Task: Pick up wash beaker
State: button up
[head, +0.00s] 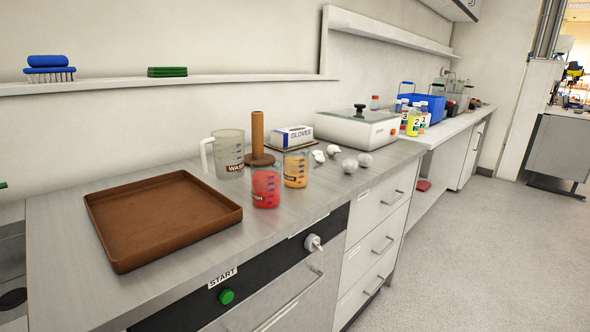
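The wash beaker (229,150) is a clear, seemingly empty jug with a white handle on its left side. It stands upright on the grey counter (180,262), behind the brown tray and near the wall. A dark label on its lower front reads "WASH", with part of the word hard to make out. A smaller beaker with red liquid (265,188) stands in front of it to the right. A beaker with orange liquid (295,170) stands further right. My gripper is not in view.
An empty brown tray (121,259) lies to the left. A brown upright post (257,135) stands just right of the jug. A gloves box (291,137), crumpled white pieces (349,165) and a white lidded device (357,128) are further right. Open floor lies at right.

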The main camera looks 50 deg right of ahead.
aim_at(296, 159)
jog(key=i+l+z, duration=0.25)
jog(key=z, duration=0.15)
jog(key=i+l+z, duration=0.15)
jog(key=i+z, duration=0.25)
jog(key=i+l+z, duration=0.1)
jog(key=z, duration=0.3)
jog(key=i, duration=0.05)
